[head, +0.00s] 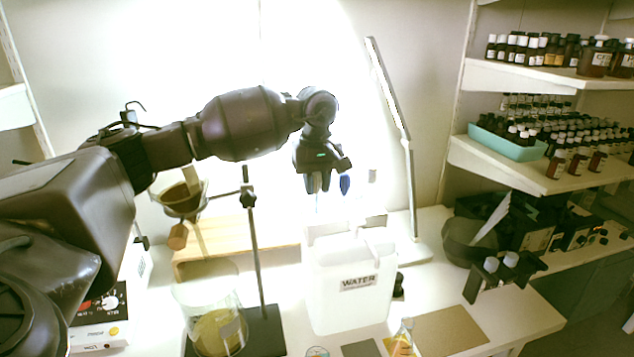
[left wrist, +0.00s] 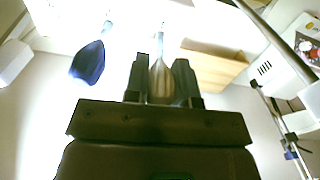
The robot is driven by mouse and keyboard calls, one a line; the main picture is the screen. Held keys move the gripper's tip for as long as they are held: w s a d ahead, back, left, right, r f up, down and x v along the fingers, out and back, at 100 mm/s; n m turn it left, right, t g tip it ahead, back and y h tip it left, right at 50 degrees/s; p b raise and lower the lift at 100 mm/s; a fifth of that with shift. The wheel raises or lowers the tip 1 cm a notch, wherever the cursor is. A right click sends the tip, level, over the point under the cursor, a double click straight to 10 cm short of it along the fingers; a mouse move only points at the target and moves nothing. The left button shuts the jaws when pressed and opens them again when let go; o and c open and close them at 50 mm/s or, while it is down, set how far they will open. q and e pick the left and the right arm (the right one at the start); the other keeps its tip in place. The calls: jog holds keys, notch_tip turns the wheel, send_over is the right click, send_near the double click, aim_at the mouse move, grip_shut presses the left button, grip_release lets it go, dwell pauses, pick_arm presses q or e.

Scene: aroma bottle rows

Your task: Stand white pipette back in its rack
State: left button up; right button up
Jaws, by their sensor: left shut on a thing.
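My left gripper (head: 318,186) is high behind the water jug in the head view. It is shut on the bulb of the white pipette (left wrist: 160,82), which looks grey-brown against the glare in the left wrist view. Its pale stem points away from the gripper and fades into the bright background. A blue-bulbed pipette (head: 344,184) stands just right of the gripper; in the left wrist view its bulb (left wrist: 88,62) is apart, left of the fingers. The rack is washed out by glare and mostly hidden behind the jug. My right gripper is not seen.
The white WATER jug (head: 340,298) stands in front of the gripper. A lamp (head: 392,95) rises to the right. A metal stand (head: 252,230), a glass beaker (head: 217,325) and a wooden stand (head: 215,252) are left. Bottle shelves (head: 530,77) are at the right.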

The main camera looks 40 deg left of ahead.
pick_arm(q)
jog(key=shift+f, duration=0.3)
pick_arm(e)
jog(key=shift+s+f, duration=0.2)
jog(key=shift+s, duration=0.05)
pick_arm(q)
jog(key=o, duration=0.7)
jog(key=shift+d+f, duration=0.1)
jog(key=shift+c, duration=0.2)
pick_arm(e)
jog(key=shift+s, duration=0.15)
pick_arm(q)
jog(key=shift+r, duration=0.95)
jog(key=shift+r+p, duration=0.75)
jog(key=shift+r, duration=1.05)
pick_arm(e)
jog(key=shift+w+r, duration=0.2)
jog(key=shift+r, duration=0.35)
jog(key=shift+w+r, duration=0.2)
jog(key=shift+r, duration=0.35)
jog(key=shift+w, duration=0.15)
